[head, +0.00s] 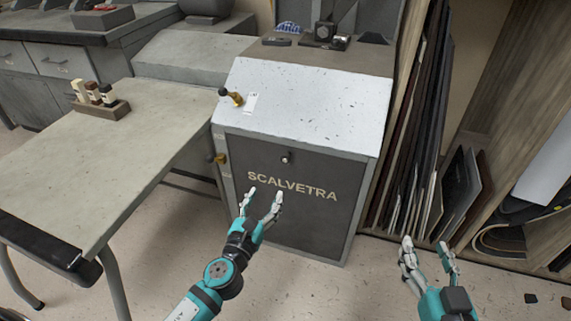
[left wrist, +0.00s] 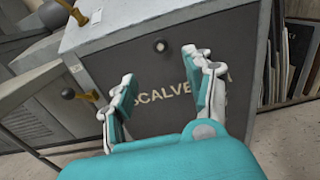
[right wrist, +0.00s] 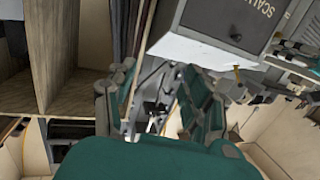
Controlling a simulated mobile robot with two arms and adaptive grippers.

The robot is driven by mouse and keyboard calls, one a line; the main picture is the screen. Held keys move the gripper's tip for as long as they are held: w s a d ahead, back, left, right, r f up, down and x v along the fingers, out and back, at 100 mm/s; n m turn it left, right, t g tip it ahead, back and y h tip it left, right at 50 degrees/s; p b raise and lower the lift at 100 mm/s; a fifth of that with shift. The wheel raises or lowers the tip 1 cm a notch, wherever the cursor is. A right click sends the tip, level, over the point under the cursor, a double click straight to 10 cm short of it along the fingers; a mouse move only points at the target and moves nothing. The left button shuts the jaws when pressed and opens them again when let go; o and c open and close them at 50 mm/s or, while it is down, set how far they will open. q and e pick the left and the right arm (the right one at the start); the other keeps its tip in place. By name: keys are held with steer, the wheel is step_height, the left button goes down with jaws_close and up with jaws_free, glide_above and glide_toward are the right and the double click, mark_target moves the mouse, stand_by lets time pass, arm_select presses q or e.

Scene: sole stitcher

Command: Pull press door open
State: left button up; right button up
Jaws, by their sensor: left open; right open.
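The press is a grey cabinet with a dark front door (head: 300,218) lettered SCALVETRA. A small round knob (head: 287,158) sits near the door's top edge, and it also shows in the left wrist view (left wrist: 161,46). The door looks shut. My left gripper (head: 262,196) is open and empty in front of the door, below and left of the knob. In the left wrist view its fingers (left wrist: 165,75) frame the lettering. My right gripper (head: 428,248) is open and empty, low and right of the press, near the floor and the leaning sheets.
A lever with a dark ball (head: 231,96) stands on the press's sloping top, and a brass knob (head: 219,159) sticks out on its left side. A table (head: 60,165) stands left. Leaning sheets (head: 412,130) crowd the right side.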

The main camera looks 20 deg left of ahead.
arm_select(q)
glide_toward(285, 160)
steer(key=w, duration=0.3)
steer(key=w+b, duration=0.2)
steer(key=w, duration=0.5)
steer(key=shift+d, duration=0.1)
steer(key=shift+w, duration=0.35)
arm_select(e)
step_height(285, 160, up, 10)
steer(key=s+a+t+y, duration=0.1)
steer(key=t+y, duration=0.1)
steer(key=t, duration=0.4)
steer(key=shift+f, duration=0.2)
steer(key=shift+s, duration=0.1)
arm_select(q)
jaws_close()
